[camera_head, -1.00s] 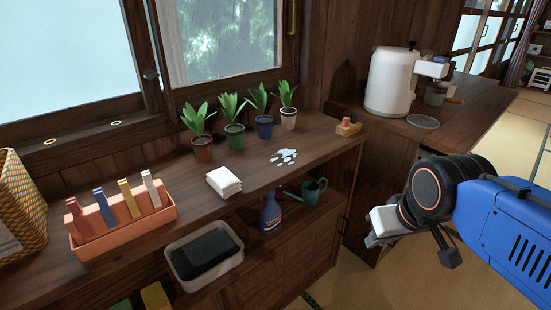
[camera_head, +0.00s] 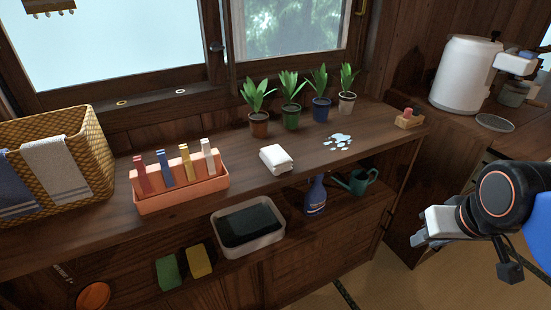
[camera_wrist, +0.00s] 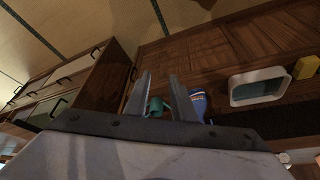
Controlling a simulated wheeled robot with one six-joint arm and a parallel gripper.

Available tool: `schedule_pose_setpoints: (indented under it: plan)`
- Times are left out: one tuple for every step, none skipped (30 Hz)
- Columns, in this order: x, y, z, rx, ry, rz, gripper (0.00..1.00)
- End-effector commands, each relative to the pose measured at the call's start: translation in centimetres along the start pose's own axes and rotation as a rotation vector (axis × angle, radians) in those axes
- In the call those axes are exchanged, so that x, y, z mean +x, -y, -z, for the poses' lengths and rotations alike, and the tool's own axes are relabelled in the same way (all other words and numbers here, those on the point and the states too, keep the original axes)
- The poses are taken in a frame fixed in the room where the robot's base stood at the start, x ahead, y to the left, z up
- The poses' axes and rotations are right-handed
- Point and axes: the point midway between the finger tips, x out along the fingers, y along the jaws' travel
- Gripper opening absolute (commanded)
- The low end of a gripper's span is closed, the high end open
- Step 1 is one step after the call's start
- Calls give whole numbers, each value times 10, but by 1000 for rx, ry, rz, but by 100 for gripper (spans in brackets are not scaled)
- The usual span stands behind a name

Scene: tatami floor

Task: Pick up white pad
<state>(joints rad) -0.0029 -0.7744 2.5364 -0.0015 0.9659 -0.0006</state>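The white pad (camera_head: 276,159) looks like a small folded white cloth. It lies flat on the wooden counter, between the orange holder and the spill, in front of the potted plants. My gripper (camera_head: 424,240) is at the right of the head view, in front of the cabinet, well apart from the pad and to its right. In the wrist view my gripper (camera_wrist: 160,88) shows two fingers spread apart with nothing held between them. The pad is not visible in the wrist view.
An orange holder (camera_head: 183,201) with several coloured sticks stands left of the pad. Several potted plants line the back. A watery spill (camera_head: 338,141) lies to the right. A white tub (camera_head: 248,246), a blue bottle (camera_head: 315,197) and a green watering can (camera_head: 356,181) sit below.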

Motion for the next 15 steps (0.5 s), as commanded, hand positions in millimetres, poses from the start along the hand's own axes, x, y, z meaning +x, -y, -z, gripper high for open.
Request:
schedule_pose_setpoints:
  plan:
    - [-1,1,2,-7,1,1,36]
    - [-2,1,4,-16,3,3,44]
    - [-5,3,8,-35,7,6,53]
    - [-7,5,12,-56,12,9,60]
    - [-10,7,18,-83,17,13,67]
    - [-16,11,27,-128,24,19,77]
    - [-21,15,35,-168,33,25,84]
    - [-26,19,44,-211,40,32,91]
    - [-33,25,56,-275,52,42,92]
    - [-38,30,65,-325,61,50,92]
    - [-44,35,75,-376,68,58,92]
    - [-51,43,87,-443,80,69,92]
    - [-56,49,96,-493,88,77,92]
    - [-61,55,105,-544,95,86,92]
    - [-67,63,117,-611,106,97,92]
